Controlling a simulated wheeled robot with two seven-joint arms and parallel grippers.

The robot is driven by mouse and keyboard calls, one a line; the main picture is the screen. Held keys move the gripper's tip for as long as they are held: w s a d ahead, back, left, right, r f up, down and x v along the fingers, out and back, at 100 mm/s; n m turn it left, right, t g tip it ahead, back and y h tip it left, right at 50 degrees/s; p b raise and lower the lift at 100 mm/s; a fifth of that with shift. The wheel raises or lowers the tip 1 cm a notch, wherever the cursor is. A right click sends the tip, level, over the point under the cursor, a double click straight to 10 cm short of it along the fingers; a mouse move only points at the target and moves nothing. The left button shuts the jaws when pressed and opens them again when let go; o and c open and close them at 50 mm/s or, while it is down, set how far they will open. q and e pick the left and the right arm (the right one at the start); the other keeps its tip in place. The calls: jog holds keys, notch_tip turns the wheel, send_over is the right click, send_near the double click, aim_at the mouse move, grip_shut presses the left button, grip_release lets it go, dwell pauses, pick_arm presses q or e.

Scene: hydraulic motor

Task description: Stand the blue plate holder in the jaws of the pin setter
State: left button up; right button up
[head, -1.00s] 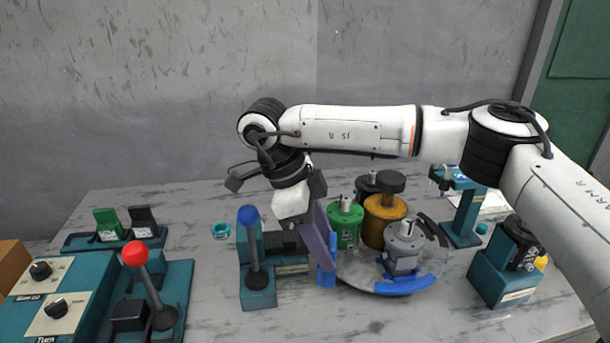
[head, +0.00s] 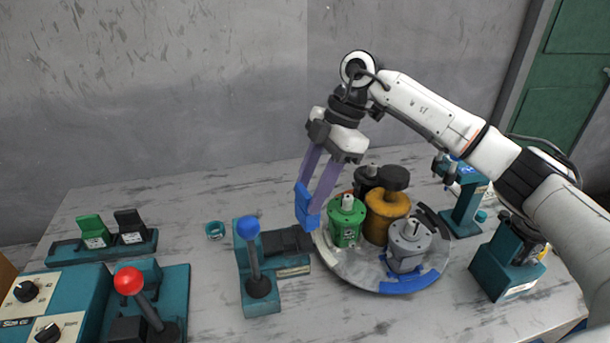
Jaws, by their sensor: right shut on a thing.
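My right gripper (head: 307,207) has long purple fingers pointing down. It is shut on the blue plate holder (head: 305,200), which it holds in the air near the left rim of the round turntable. The fingers partly cover the holder. A teal device with a blue-knobbed lever stands left of it. Its dark jaws (head: 287,243) are below and left of the holder, apart from it. This looks like the pin setter (head: 258,296), but its label is too small to read. My left gripper is not in view.
The round turntable (head: 345,271) bears green, grey, orange and dark motor parts. A rack (head: 75,252) with green and black holders stands left. A red-knobbed lever (head: 130,281) and knob box (head: 75,280) are front left. Teal stations (head: 505,268) stand right. The table is clear at back left.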

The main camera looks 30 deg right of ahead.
jog(key=shift+w+d+r+m+t, duration=0.1)
jog(key=shift+w+m+t, duration=0.3)
jog(key=shift+m, duration=0.8)
jog(key=shift+f+b, duration=0.35)
jog(key=shift+f, duration=3)
jog(key=o, duration=1.2)
jog(key=shift+o, duration=0.2)
jog(key=shift+r+p, duration=0.4)
jog(key=shift+r, duration=3.15)
